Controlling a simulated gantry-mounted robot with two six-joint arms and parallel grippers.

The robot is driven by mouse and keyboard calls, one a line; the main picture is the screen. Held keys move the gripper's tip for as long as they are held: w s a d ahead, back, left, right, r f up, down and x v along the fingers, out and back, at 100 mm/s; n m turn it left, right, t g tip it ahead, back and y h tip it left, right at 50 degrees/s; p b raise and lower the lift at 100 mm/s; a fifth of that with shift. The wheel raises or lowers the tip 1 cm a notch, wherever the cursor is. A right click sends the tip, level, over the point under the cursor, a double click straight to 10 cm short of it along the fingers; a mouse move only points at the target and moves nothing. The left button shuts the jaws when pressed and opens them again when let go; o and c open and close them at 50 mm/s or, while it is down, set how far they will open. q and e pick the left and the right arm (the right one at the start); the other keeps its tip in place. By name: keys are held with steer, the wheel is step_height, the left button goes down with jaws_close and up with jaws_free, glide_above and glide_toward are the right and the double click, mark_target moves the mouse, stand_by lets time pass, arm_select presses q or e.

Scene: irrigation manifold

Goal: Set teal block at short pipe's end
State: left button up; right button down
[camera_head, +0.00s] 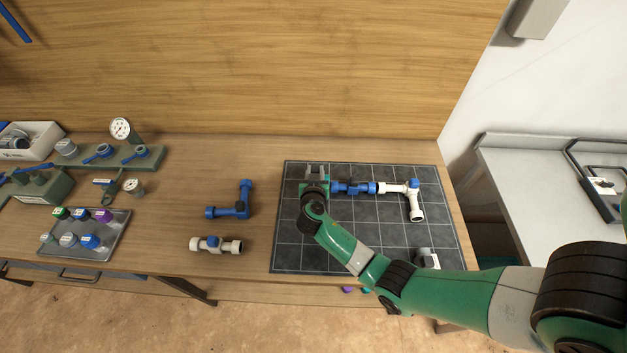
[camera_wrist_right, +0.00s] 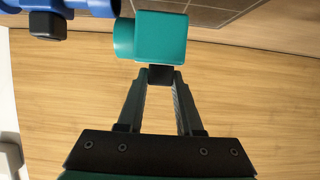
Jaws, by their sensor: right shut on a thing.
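My right gripper (camera_wrist_right: 160,75) is shut on the teal block (camera_wrist_right: 162,38), a cube with a short round stub on one side. In the head view the right arm reaches over the dark mat (camera_head: 285,240) to its far left part, and the wrist largely hides the block. A short blue pipe (camera_head: 354,188) lies just right of the wrist, joined in a row to a white elbow pipe (camera_head: 400,187). In the wrist view the blue pipe (camera_wrist_right: 85,6) is close to the stub; I cannot tell whether they touch. My left gripper is out of view.
A tray (camera_head: 108,245) with several coloured caps sits farther left. A grey-white fitting (camera_head: 427,258) is at the mat's near right. The wooden wall (camera_head: 250,70) rises behind.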

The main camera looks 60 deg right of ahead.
steer(key=shift+w, duration=0.1)
steer(key=shift+f, duration=0.1)
steer(key=f+b, duration=0.3)
steer(key=shift+w+d+f+b, duration=0.2)
steer(key=shift+w+d+b, duration=0.1)
steer(key=shift+d+b, duration=0.1)
steer(key=shift+s+a+f, duration=0.1)
steer(key=shift+f, duration=0.2)
steer(key=shift+r, duration=0.1)
steer(key=shift+f, duration=0.2)
steer(key=c, duration=0.6)
jaws_free()
steer(key=shift+o, duration=0.2)
steer(key=shift+r, duration=0.15)
